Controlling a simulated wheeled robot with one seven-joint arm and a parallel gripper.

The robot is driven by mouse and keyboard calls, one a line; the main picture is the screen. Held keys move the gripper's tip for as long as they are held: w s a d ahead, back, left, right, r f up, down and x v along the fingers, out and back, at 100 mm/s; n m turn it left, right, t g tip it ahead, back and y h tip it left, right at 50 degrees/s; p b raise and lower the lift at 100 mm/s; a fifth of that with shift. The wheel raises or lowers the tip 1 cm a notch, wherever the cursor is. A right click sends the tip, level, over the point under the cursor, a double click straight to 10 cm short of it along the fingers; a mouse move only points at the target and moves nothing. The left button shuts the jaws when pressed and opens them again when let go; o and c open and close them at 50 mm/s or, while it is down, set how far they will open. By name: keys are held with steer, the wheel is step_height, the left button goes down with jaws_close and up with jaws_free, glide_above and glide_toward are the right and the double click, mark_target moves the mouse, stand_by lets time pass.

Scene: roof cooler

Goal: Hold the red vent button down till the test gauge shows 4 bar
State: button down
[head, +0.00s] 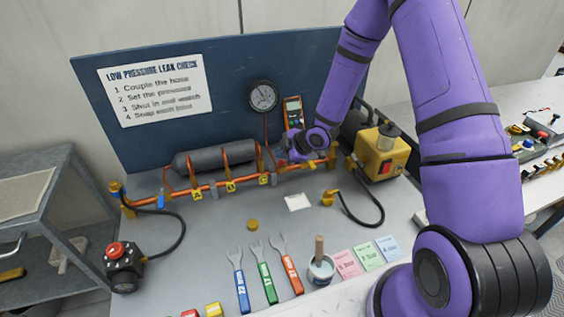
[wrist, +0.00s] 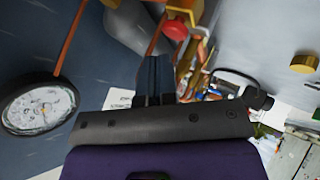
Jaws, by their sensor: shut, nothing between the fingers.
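The round test gauge (head: 263,96) hangs on the blue board, and its face also shows at the left of the wrist view (wrist: 40,106). Its needle is too small and blurred to read. My gripper (head: 284,158) is at the pipe below the gauge. In the wrist view my gripper (wrist: 156,62) is shut and empty. A red round knob or button (wrist: 175,29) shows just beyond the fingertips; I cannot tell whether they touch. In the head view my gripper and wrist hide that spot. Another red button (head: 115,248) tops a black box at the front left.
A grey cylinder (head: 210,159) and the orange pipe with yellow tags (head: 230,185) run along the board. A yellow pump unit (head: 381,152) stands right of my gripper. The middle bench is mostly clear.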

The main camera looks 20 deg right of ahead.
mark_target(282, 163)
steer(key=shift+f, duration=0.15)
steer(key=shift+f, duration=0.25)
steer(key=shift+f, duration=0.45)
stand_by(1.3)
steer(key=shift+r, duration=0.9)
steer(key=shift+r, duration=2.5)
